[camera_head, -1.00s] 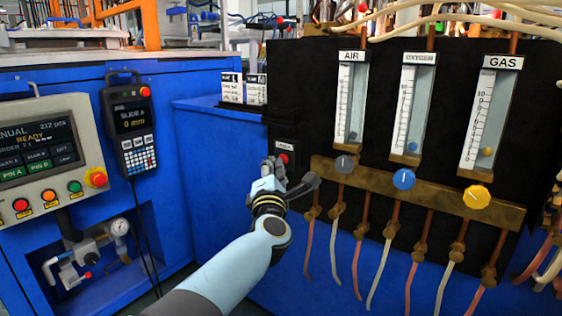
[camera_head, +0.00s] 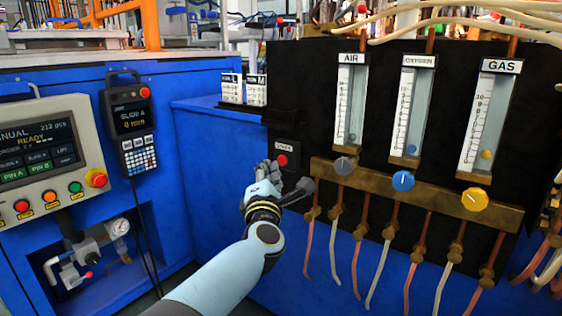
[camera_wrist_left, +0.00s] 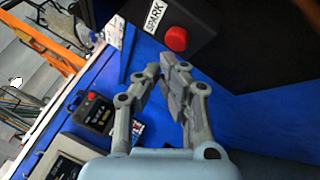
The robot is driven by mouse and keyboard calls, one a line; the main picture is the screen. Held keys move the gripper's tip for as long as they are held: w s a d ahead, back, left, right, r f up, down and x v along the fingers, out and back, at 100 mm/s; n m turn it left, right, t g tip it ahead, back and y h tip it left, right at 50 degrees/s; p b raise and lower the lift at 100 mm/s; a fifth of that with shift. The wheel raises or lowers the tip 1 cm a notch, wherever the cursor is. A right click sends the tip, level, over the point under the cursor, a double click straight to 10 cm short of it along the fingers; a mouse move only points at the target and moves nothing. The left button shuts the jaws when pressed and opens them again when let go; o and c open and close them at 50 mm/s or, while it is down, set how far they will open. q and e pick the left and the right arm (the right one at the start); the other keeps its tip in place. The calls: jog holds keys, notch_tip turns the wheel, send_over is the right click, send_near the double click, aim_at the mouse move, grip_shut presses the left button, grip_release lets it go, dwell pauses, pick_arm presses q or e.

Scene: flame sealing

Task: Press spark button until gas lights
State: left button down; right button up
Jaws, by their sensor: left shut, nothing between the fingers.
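The spark button (camera_head: 282,160) is a round red button on a small black box at the left edge of the black gas panel. In the left wrist view the red button (camera_wrist_left: 176,38) stands beside a white SPARK label (camera_wrist_left: 154,17). My left gripper (camera_head: 269,167) is just left of and below the button. In the left wrist view the shut, empty fingertips (camera_wrist_left: 164,66) are below the button, with a visible gap. My right gripper is out of view. No flame shows in either view.
Gauges marked AIR (camera_head: 351,100), OXYGEN (camera_head: 411,108) and GAS (camera_head: 490,120) stand on the panel. Below are grey (camera_head: 345,165), blue (camera_head: 402,181) and yellow (camera_head: 474,199) knobs. Hoses hang beneath. A control screen (camera_head: 37,148) and handheld pendant (camera_head: 133,125) are at left.

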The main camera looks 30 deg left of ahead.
pick_arm(q)
jog(key=shift+s, duration=0.1)
jog(key=s, duration=0.2)
jog(key=s+p, duration=0.1)
jog(key=s, duration=0.1)
jog(key=shift+s+a+p, duration=0.2)
jog(key=shift+s+p, duration=0.1)
jog(key=shift+s, duration=0.1)
